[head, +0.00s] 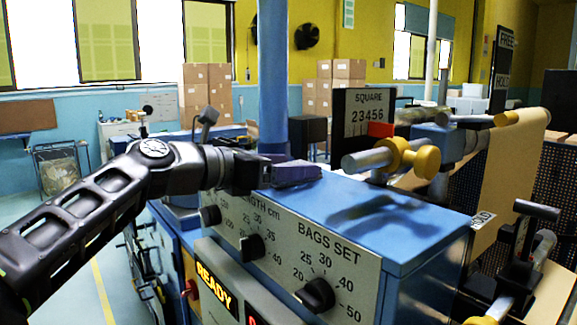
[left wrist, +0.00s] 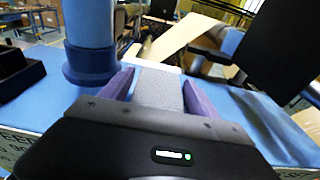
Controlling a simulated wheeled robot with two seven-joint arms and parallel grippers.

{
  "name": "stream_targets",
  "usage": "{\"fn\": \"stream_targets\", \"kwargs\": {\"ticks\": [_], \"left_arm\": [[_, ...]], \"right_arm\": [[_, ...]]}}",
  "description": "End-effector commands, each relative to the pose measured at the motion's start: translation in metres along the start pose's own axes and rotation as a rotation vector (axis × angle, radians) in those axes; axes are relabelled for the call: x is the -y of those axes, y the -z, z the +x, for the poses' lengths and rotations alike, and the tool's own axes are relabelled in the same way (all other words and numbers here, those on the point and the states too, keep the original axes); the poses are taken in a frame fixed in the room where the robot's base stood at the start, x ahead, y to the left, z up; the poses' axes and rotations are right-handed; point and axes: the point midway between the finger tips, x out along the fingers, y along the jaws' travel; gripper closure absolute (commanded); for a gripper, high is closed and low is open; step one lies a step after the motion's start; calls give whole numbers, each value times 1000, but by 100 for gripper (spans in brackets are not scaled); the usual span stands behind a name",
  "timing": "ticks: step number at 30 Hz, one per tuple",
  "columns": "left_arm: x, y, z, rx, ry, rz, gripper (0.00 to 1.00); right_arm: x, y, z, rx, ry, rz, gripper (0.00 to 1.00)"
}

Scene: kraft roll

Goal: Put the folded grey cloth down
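My left gripper (head: 296,173) reaches in from the left and hangs just over the blue top of the machine cabinet (head: 400,225), near its back left. In the left wrist view, the folded grey cloth (left wrist: 158,88) fills the space between the two purple fingers, and the gripper (left wrist: 160,95) is shut on it. In the head view the cloth is hidden by the fingers. I cannot tell whether the cloth touches the blue top. My right gripper is not in view.
A blue post (head: 272,80) rises right behind the gripper. A counter sign (head: 365,115) and a roller with a yellow hub (head: 408,158) stand at the back right. Knobs (head: 315,294) line the front panel. The front right of the blue top is clear.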

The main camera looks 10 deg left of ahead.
Motion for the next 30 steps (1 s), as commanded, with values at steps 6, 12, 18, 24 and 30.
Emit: {"fn": "stream_targets", "kwargs": {"ticks": [6,12,18,24,30], "left_arm": [[0,0,0,0,0,0,20],[0,1,0,0,0,0,20],[-1,3,-11,4,-2,0,20],[-1,3,-47,4,-3,1,20],[-1,1,-73,1,0,0,20]], "right_arm": [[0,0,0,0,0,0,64],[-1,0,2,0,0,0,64],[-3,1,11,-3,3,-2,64],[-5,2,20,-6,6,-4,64],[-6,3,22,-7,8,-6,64]]}}
